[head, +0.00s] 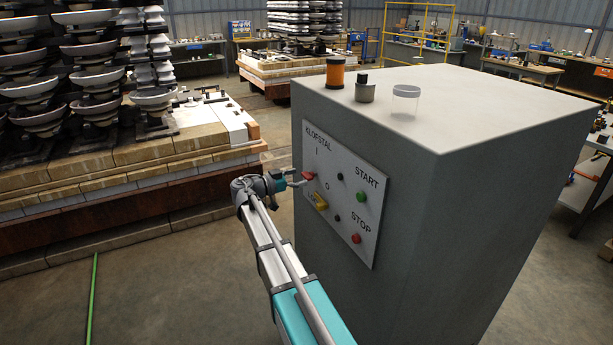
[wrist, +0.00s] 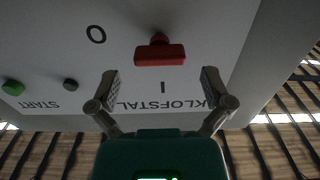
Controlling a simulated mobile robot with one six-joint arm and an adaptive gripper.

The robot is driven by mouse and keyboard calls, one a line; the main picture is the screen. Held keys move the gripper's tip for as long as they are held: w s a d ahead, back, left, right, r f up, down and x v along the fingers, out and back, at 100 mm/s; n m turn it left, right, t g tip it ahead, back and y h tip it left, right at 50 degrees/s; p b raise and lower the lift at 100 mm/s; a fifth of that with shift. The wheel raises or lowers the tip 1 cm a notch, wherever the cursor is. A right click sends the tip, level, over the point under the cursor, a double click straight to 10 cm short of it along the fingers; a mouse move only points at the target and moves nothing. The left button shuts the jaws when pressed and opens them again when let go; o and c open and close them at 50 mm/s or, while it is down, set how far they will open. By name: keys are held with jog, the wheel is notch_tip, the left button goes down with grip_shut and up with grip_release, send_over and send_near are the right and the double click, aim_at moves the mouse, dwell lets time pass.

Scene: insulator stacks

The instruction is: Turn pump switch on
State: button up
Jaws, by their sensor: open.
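A red switch handle (head: 309,175) sits on the white control panel (head: 372,217) under the label KLOFSTAL, near the marks I and O. In the wrist view the panel appears upside down, and the red switch (wrist: 160,55) is a bar lying level across the picture, close to the I. My gripper (head: 297,181) is at the panel's left side. In the wrist view my gripper (wrist: 161,86) is open, with its fingers spread to either side of the I. The red handle is just beyond the fingertips, with nothing between the fingers.
The panel also carries a green START button (head: 362,196), a red STOP button (head: 356,238), a yellow switch (head: 319,200) and small dark knobs. The grey cabinet (head: 480,200) bears an orange spool (head: 335,73), a grey pot (head: 365,90) and a clear jar (head: 405,98). Insulator stacks stand left.

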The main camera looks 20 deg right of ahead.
aim_at(310, 175)
jog(key=shift+d, duration=1.3)
jog(key=c, duration=1.1)
